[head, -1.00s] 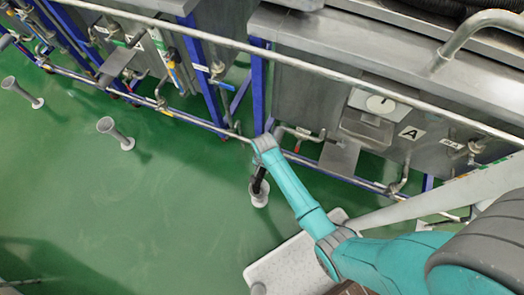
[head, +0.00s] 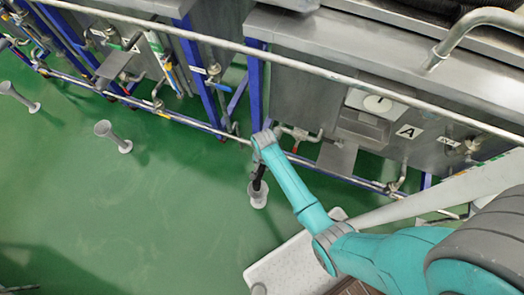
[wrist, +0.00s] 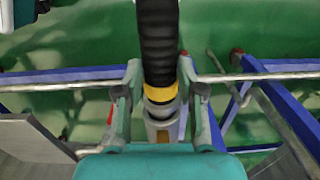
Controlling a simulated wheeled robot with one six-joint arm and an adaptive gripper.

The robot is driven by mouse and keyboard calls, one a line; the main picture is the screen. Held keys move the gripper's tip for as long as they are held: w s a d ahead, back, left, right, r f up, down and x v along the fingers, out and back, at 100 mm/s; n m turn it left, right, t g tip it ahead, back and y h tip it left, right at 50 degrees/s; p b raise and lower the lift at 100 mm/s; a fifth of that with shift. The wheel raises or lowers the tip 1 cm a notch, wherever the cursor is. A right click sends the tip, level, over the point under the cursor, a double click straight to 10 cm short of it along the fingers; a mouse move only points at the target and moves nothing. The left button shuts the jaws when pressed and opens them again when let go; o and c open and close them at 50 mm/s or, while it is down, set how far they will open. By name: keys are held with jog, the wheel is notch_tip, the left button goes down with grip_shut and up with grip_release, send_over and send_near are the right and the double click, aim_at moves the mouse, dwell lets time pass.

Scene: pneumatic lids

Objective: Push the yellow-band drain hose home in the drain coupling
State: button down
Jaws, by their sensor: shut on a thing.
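The black ribbed drain hose (wrist: 158,45) runs down the middle of the wrist view, with a yellow band (wrist: 160,92) near its lower end. My gripper (wrist: 161,97) is shut on the hose, one finger on each side near the band. Just below the band are a pale ring and a grey coupling (wrist: 163,130) with a brownish slot, in line with the hose. How deep the hose end sits is hidden. In the head view, the dark hose (head: 258,187) stands in or over a light grey floor cup (head: 257,201), below my gripper (head: 260,172).
Two similar grey floor stands (head: 113,137) are to the left on open green floor. Steel tanks on blue frames (head: 256,90) and a long steel pipe (head: 300,65) line the back. A pale speckled platform (head: 290,262) lies at front right.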

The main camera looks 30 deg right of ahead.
jog(key=shift+w+d, duration=0.3)
jog(key=shift+d, duration=0.1)
jog(key=c, duration=0.6)
grip_release()
notch_tip(320, 180, up, 12)
jog(key=shift+d, duration=0.15)
jog(key=shift+s, duration=0.1)
